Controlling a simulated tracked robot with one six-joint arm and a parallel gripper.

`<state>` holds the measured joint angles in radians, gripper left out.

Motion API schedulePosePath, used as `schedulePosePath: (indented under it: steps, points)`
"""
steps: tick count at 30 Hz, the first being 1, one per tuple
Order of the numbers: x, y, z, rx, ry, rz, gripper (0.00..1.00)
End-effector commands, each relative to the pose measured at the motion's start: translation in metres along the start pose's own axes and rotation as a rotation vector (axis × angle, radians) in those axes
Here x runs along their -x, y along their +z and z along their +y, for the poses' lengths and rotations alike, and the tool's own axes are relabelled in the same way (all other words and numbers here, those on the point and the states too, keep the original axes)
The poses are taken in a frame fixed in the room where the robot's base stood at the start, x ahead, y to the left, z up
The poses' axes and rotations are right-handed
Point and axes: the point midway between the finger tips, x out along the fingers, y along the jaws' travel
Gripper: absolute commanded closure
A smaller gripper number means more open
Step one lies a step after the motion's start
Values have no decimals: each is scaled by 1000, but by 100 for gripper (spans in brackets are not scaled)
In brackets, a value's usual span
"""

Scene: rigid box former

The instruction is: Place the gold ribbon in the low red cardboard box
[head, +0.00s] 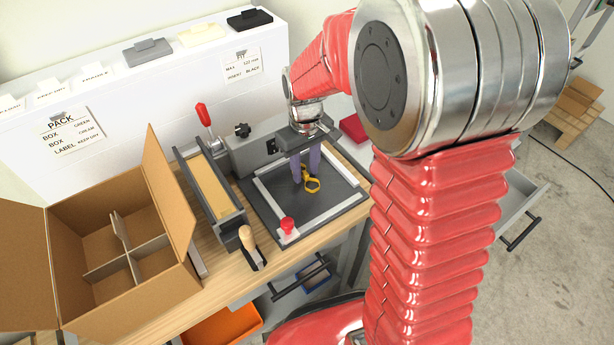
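The gold ribbon (313,186), a small yellow looped piece, shows at the dark framed plate on the bench. My gripper (306,178) points down there, with its two purple-grey fingers a little apart and their tips at the ribbon's upper left part. I cannot tell whether the fingers press on the ribbon or whether it rests on the plate. A low red box-like thing (353,128) lies behind the plate on the right, partly hidden by my arm; its inside is not visible.
The dark plate (267,207) has pale rails and a red knob (288,224) at its front corner. A grey trough machine (209,188) and wooden-handled tool (247,240) stand left. An open brown divided carton (115,305) takes the bench's left. A white panel rises behind.

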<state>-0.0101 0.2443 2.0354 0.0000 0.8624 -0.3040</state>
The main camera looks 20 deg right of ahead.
Motion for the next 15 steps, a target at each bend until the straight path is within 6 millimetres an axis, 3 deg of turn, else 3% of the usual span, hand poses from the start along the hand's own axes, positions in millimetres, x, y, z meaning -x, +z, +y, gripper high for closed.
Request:
schedulePosePath:
  steps: [11,15]
  points:
    - [0,0,0,0,0,1,69]
    - [0,0,0,0,0,1,79]
